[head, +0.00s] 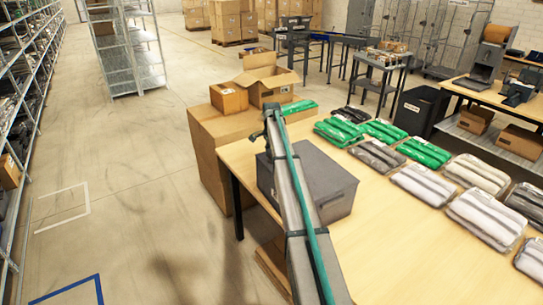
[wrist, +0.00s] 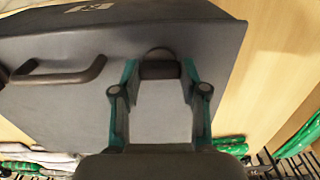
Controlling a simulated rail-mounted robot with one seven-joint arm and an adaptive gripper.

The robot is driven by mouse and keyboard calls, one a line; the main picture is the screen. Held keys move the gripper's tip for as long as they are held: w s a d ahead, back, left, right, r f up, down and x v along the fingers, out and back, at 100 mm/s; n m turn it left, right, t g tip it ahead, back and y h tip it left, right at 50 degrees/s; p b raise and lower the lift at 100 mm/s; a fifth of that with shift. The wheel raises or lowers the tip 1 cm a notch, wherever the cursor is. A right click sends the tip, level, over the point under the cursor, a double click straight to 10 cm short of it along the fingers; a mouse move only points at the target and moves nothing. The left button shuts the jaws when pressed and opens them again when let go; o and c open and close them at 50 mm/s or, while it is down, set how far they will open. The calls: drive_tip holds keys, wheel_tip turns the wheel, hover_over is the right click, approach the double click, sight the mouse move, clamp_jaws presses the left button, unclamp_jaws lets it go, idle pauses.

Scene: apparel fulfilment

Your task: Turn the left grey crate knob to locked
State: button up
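A dark grey crate (head: 328,182) stands on the near left part of the wooden table, partly hidden behind my arm in the head view. The wrist view shows one side of the crate (wrist: 65,105) close up, with a brownish bar handle (wrist: 62,78) on the left. A dark knob (wrist: 160,69) with a curved outline behind it is at the middle. My gripper (wrist: 160,74) has its two teal-edged fingers on either side of the knob, very near its ends. I cannot tell whether they touch it, or which setting it has. The gripper is not clearly seen in the head view.
The table (head: 385,255) holds rows of bagged garments, green (head: 423,151) and grey or white (head: 422,185), right of the crate. Cardboard boxes (head: 268,85) stand behind its left end. A black bin (head: 418,110) is farther back. The floor at left is mostly clear.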

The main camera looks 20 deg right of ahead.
drive_tip(key=c, duration=0.4)
drive_tip(key=shift+n, duration=0.3)
drive_tip(key=n+b, duration=0.2)
drive_tip(key=shift+f+n, duration=0.15)
drive_tip(key=shift+n, duration=0.15)
drive_tip(key=n+b, duration=0.2)
drive_tip(key=n, duration=0.2)
drive_tip(key=n+b, duration=0.2)
drive_tip(key=n, duration=0.3)
drive_tip(key=shift+n, duration=0.4)
drive_tip(key=n+b, duration=0.1)
drive_tip(key=n, duration=0.3)
drive_tip(key=shift+n, duration=0.4)
drive_tip(key=o, duration=1.1)
